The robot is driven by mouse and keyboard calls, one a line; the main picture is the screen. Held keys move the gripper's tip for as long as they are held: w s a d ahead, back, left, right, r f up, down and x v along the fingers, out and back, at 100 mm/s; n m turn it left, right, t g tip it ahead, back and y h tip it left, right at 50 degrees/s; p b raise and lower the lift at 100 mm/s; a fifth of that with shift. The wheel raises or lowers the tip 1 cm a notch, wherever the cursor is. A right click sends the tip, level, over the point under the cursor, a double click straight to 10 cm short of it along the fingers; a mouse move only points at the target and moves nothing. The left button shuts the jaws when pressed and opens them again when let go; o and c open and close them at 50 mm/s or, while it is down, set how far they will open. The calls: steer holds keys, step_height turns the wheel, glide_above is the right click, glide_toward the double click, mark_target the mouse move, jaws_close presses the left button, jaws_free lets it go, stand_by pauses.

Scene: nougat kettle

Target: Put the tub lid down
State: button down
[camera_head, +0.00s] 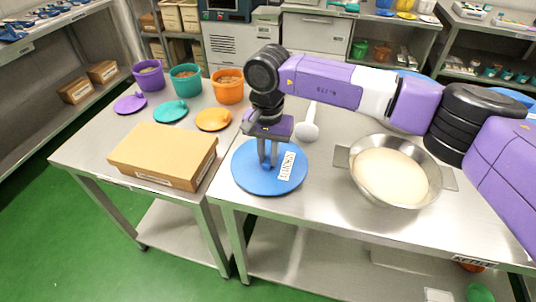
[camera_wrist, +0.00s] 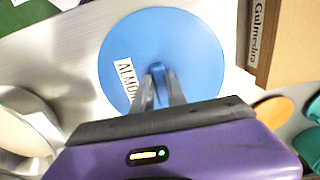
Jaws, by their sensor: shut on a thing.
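The tub lid (camera_head: 250,180) is a round blue disc with a white label, partly readable as "ALMON" in the wrist view (camera_wrist: 190,40). It is level, at or just above the steel table near its left end; I cannot tell whether it touches. My gripper (camera_head: 268,164) points down over the lid's middle and is shut on its small raised handle. The fingertips also show in the wrist view (camera_wrist: 158,82). The fingers hide part of the handle.
A steel kettle (camera_head: 430,193) of pale mix stands to the right. A white scoop or ladle (camera_head: 308,130) lies behind the lid. A cardboard box (camera_head: 160,152) is to the left. Purple (camera_head: 149,78), teal (camera_head: 186,82) and orange (camera_head: 228,88) tubs stand behind, their lids in front of them.

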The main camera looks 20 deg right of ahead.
mark_target(268, 159)
steer(key=shift+f, duration=0.15)
steer(key=c, duration=1.3)
jaws_free()
steer(key=shift+c, duration=0.2)
step_height(268, 159, up, 12)
steer(key=b, duration=0.1)
steer(key=shift+r, duration=0.2)
